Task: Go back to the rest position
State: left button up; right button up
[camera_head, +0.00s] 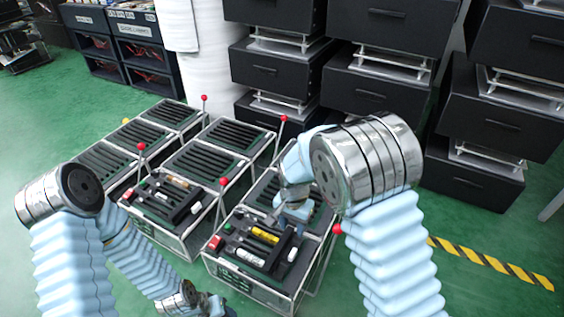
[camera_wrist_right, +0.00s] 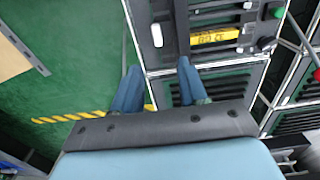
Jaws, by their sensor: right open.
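My right gripper (camera_head: 276,216) is over the nearest lever fixture in the head view, with its upper part hidden behind my arm. The nearest fixture (camera_head: 245,278) holds a black block with a yellow-labelled part (camera_head: 263,235), which also shows in the wrist view (camera_wrist_right: 214,37). My left gripper (camera_head: 214,305) is low in the head view, left of that fixture and near the bottom edge; its fingers are not clear.
Several slotted fixtures (camera_head: 205,160) with red-knobbed levers (camera_head: 223,181) fill the middle. Another red knob (camera_head: 337,229) is close to my right arm. Black drawer units (camera_head: 275,67) stand behind. Green floor (camera_head: 480,225) with yellow-black tape (camera_head: 485,260) is open at right.

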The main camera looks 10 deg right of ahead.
jog(key=s+d+f+n+p, duration=0.1)
jog(key=s+d+f+p, duration=0.25)
jog(key=s+f, duration=0.2)
jog(key=s+f+n+y+p, duration=0.3)
jog(key=s+f+n+y, duration=0.1)
jog(key=s, duration=0.8)
jog(key=shift+s+a+t+p, duration=0.15)
jog(key=shift+t+p, duration=0.25)
